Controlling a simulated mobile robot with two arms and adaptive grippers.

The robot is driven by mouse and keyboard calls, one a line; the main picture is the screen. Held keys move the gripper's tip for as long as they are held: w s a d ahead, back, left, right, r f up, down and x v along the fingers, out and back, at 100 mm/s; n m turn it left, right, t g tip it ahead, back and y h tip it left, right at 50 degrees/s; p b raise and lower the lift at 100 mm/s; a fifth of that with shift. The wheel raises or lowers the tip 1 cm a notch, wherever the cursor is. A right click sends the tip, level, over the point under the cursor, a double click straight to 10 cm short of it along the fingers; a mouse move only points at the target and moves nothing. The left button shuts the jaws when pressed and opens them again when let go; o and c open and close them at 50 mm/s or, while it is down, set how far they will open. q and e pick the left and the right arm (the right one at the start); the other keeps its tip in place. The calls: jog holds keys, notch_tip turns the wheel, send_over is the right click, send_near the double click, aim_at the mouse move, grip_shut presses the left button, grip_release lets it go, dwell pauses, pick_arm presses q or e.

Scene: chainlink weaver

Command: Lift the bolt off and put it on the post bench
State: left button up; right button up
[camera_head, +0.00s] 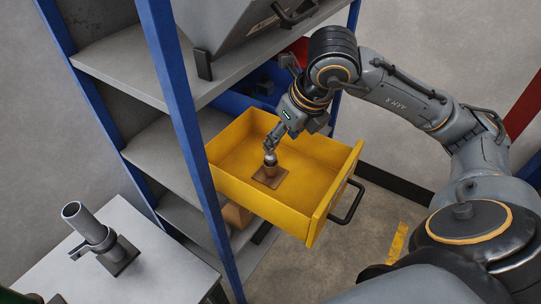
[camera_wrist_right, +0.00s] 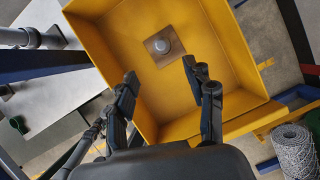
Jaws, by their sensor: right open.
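The bolt (camera_head: 270,158) stands upright, a short piece with a rounded grey top, on a square brown plate (camera_head: 270,178) inside the yellow drawer (camera_head: 225,169). In the right wrist view the bolt (camera_wrist_right: 163,46) shows from above, beyond the fingertips. My right gripper (camera_head: 273,141) points down just above the bolt. Its two fingers (camera_wrist_right: 160,70) are spread with nothing between them. The post bench (camera_head: 160,272) is a pale grey table at the lower left. It carries a tilted-looking grey post (camera_head: 88,226) with a collar on a dark square base. My left gripper is out of view.
A blue-framed shelf rack (camera_head: 172,85) stands between the bench and the drawer. The drawer is pulled out, with walls around the bolt and a dark handle (camera_head: 347,203) in front. A blue bin (camera_head: 235,103) sits behind.

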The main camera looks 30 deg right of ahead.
aim_at(273, 155)
jog(key=x, duration=0.3)
jog(key=shift+w+d+f, duration=0.1)
jog(key=shift+w+f, duration=0.1)
jog(key=shift+f, duration=0.15)
jog(key=shift+w+f, duration=0.1)
jog(key=shift+f, duration=0.1)
jog(key=shift+p+x, duration=0.95)
jog(key=shift+x, duration=1.2)
jog(key=shift+w+d+f, duration=0.1)
jog(key=shift+w+f, duration=0.1)
jog(key=shift+f, duration=0.15)
jog(key=shift+c, duration=0.4)
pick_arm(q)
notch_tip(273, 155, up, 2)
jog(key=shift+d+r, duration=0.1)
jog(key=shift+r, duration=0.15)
pick_arm(e)
grip_shut()
